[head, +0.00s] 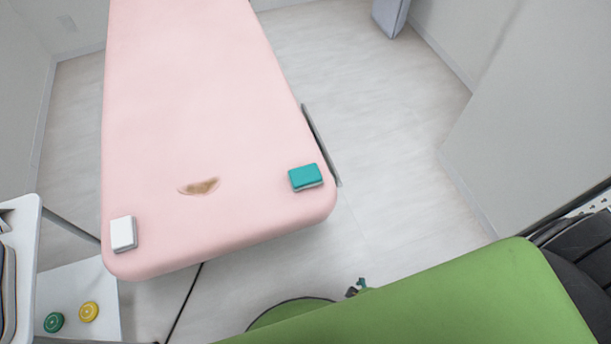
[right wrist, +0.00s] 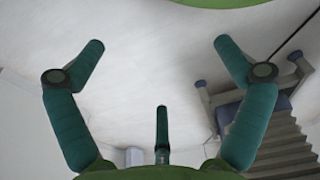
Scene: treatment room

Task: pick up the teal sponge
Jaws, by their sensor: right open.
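The teal sponge (head: 305,177) lies flat near the front right corner of the pink treatment table (head: 200,90) in the head view. My right gripper (right wrist: 160,44) shows in the right wrist view with its dark teal fingers spread wide. Nothing is between the fingers, and no sponge is visible in that view. A small dark piece by the green shape at the bottom of the head view may be part of this gripper, but I cannot tell. My left gripper is not in view.
A white sponge (head: 123,233) lies at the table's front left corner, and a brown patch (head: 200,187) is between the sponges. A white side stand (head: 70,295) at lower left holds a green and a yellow disc. Pale floor (head: 380,150) is clear right of the table.

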